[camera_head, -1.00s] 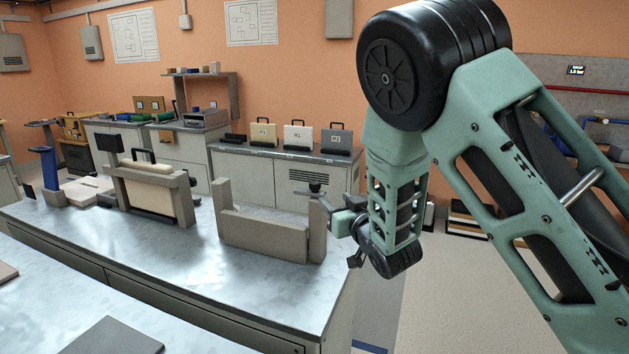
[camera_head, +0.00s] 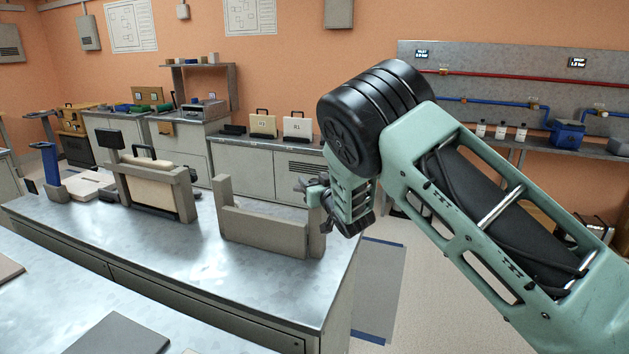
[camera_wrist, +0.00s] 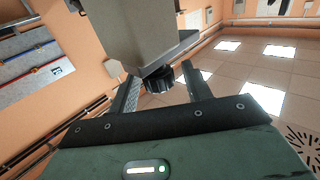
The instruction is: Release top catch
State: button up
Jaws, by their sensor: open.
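A grey frame (camera_head: 262,233) with two upright posts stands on the metal bench. My gripper (camera_head: 312,190) is at the top of its right post in the head view and covers much of that area. In the wrist view a black ridged knob (camera_wrist: 158,82), which looks like the top catch, sits at the end of a grey post (camera_wrist: 140,30). My open gripper (camera_wrist: 158,72) has one finger on each side of the knob. I cannot tell whether either finger touches it.
A second frame (camera_head: 184,188) holding a cream panel stands left on the same bench (camera_head: 150,255). A blue post (camera_head: 50,165) is farther left. Labelled cases (camera_head: 298,128) stand on the back cabinets. Open floor (camera_head: 420,290) lies right of the bench.

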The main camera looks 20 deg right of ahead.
grip_shut()
jog(key=shift+s+d+b, duration=0.25)
jog(key=shift+s+d, duration=0.45)
jog(key=shift+d, duration=0.3)
jog(key=shift+s+d+b, duration=0.25)
jog(key=shift+s+d, duration=0.45)
jog(key=shift+d, duration=0.3)
grip_release()
jog(key=shift+d, duration=0.1)
jog(key=shift+s, duration=0.1)
jog(key=s+d+b, duration=0.2)
jog(key=s+b, duration=0.2)
jog(key=s, duration=1.3)
jog(key=shift+d, duration=0.3)
